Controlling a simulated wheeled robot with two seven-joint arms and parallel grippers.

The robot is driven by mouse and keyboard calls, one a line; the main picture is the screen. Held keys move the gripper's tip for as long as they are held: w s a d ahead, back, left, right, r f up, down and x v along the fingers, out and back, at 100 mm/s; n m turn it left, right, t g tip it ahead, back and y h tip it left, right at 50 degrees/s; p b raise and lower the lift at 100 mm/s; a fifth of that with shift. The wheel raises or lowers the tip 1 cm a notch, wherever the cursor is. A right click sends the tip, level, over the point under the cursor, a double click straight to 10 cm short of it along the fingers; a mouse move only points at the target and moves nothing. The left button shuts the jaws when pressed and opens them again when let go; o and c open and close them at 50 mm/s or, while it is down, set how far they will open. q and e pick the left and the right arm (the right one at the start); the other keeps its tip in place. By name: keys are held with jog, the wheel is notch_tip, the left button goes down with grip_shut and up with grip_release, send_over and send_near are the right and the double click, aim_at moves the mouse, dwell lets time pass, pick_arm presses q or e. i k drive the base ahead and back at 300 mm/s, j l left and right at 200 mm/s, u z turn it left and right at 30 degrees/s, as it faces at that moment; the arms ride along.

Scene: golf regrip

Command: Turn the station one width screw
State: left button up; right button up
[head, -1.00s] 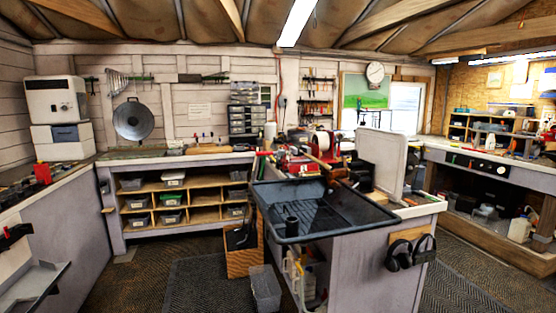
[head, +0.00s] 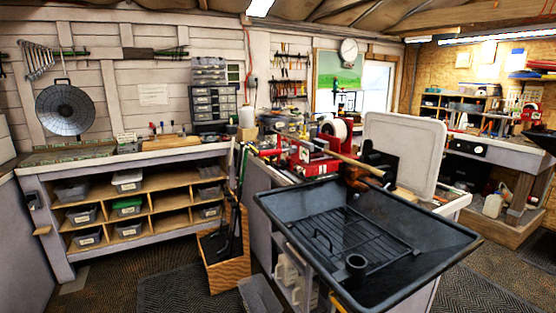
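A red vise-like fixture (head: 318,158) stands on the island bench in the middle of the head view, with a wooden-coloured shaft (head: 350,160) lying across it. I cannot make out a width screw or tell which part is station one. Neither of my grippers shows in the head view.
A black tray (head: 270,205) with a wire rack (head: 345,240) and a small cup (head: 356,264) sits at the near end of the island. A white board (head: 405,150) stands behind it. A wooden box (head: 226,262) holding clubs and a grey bin (head: 258,295) stand on the floor to the left.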

aim_at(283, 164)
jog(key=i+j+z, duration=0.1)
jog(key=j, duration=0.25)
jog(key=i+j+z, duration=0.1)
jog(key=i+j, duration=0.15)
jog(key=i+j+z, duration=0.1)
jog(key=j, duration=0.35)
jog(key=i+j+z, duration=0.1)
jog(key=j, duration=0.3)
jog(key=i+j+z, duration=0.1)
jog(key=i+j, duration=0.15)
jog(key=i+j+z, duration=0.15)
jog(key=j, duration=0.35)
